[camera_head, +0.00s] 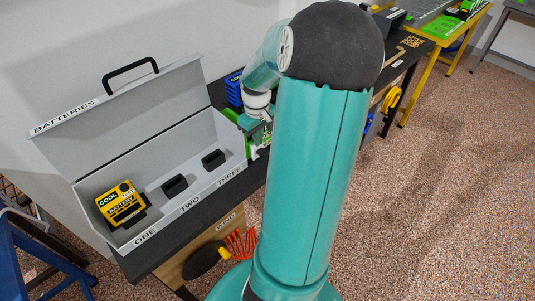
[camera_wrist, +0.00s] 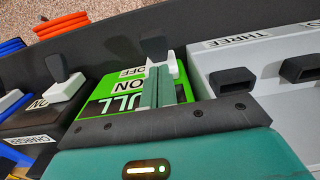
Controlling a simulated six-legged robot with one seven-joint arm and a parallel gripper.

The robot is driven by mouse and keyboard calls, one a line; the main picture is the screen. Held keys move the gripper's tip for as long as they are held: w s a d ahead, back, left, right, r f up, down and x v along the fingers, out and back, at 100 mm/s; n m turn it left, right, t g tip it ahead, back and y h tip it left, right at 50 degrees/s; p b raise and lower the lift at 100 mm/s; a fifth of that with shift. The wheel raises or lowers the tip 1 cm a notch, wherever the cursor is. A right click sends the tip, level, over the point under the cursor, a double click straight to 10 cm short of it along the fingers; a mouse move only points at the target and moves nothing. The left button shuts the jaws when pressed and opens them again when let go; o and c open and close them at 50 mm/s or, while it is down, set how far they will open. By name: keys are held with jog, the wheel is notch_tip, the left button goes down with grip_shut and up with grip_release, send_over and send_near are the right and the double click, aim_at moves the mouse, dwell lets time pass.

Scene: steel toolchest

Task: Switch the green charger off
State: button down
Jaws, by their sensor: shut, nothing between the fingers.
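The green charger (camera_wrist: 98,88) lies in the middle of the wrist view, with OFF, ON and FULL lettering on its top. Its switch, a grey paddle on a white base (camera_wrist: 161,62), stands at the charger's far edge; I cannot tell which setting it is in. My gripper (camera_wrist: 160,70) is shut and empty, its fingertips right by the switch base; contact is unclear. In the head view the green charger (camera_head: 230,115) shows partly beside the grey case, and my arm covers much of it.
The open grey BATTERIES case (camera_head: 190,206) has slots ONE, TWO and THREE; a yellow battery (camera_head: 121,205) sits in ONE. A dark charger (camera_wrist: 25,122) with a similar switch (camera_wrist: 66,82) is left of the green one. Orange and blue coils (camera_wrist: 60,24) lie beyond.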

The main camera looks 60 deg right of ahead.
notch_tip(320, 180, up, 7)
dwell(1.0)
dwell(0.6)
